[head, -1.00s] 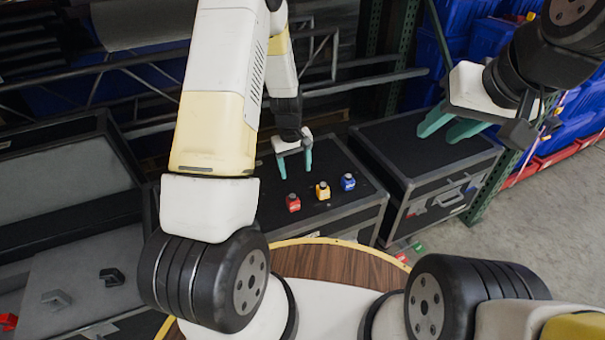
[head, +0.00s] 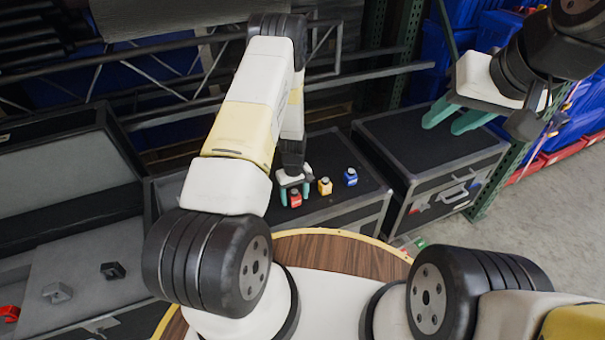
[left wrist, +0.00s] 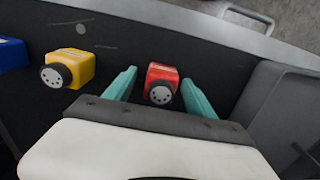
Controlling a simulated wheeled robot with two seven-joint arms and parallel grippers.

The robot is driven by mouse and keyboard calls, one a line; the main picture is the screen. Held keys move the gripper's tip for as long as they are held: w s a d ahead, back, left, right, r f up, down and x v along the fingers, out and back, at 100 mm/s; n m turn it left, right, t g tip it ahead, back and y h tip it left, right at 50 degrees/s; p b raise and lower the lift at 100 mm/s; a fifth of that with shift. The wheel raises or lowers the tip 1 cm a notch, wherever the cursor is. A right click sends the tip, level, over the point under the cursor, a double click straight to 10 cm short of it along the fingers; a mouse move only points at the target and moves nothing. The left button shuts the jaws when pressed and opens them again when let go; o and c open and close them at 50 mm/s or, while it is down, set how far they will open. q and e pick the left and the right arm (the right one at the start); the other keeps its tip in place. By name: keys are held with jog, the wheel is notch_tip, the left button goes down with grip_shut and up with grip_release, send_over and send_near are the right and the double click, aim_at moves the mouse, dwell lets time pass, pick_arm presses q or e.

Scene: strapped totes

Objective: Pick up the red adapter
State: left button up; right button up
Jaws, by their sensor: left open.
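The red adapter (head: 296,197) stands on the black top of a case, leftmost of a row of three in the head view. It also shows in the left wrist view (left wrist: 161,82), with its round pin socket facing the camera. My left gripper (head: 295,194) is open, with its teal fingers on either side of the red adapter. In the left wrist view the left gripper (left wrist: 158,92) has a finger on each side of it, with small gaps. Whether either finger touches it I cannot tell. My right gripper (head: 453,119) is open and empty above the right-hand case.
The yellow adapter (head: 325,186) stands close beside the red one, and the blue adapter (head: 350,177) stands beyond it. A second black case (head: 400,135) is at right. An open case (head: 65,245) at left holds several loose parts. Blue bins stand at the back right.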

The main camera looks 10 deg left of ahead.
pick_arm(q)
jog(key=shift+f, duration=0.1)
jog(key=shift+c, duration=0.2)
grip_shut()
